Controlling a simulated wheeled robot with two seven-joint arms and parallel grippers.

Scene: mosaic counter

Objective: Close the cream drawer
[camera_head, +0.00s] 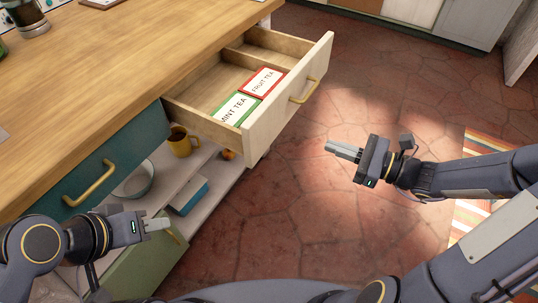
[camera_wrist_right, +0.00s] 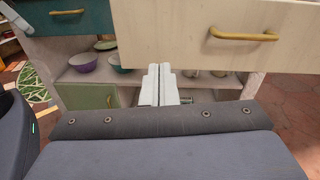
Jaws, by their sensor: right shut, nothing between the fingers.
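The cream drawer (camera_head: 289,102) stands pulled out from under the wooden counter, with a brass handle (camera_head: 304,91) on its front. Inside it lie a green mint tea box (camera_head: 236,108) and a red fruit tea box (camera_head: 263,82). In the right wrist view the drawer front (camera_wrist_right: 170,40) and its handle (camera_wrist_right: 243,35) fill the top right. My right gripper (camera_head: 329,148) is shut and empty, in front of the drawer and apart from it. Its fingers (camera_wrist_right: 159,72) also show in the wrist view. My left gripper (camera_head: 170,225) is low at the left, apart from the drawer; its finger gap is unclear.
A teal drawer (camera_head: 115,158) with a brass handle (camera_head: 91,184) is shut to the left. Below are shelves with a yellow mug (camera_head: 181,143), a bowl (camera_head: 134,181) and a blue box (camera_head: 188,196). The stone floor (camera_head: 290,215) in front is clear.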

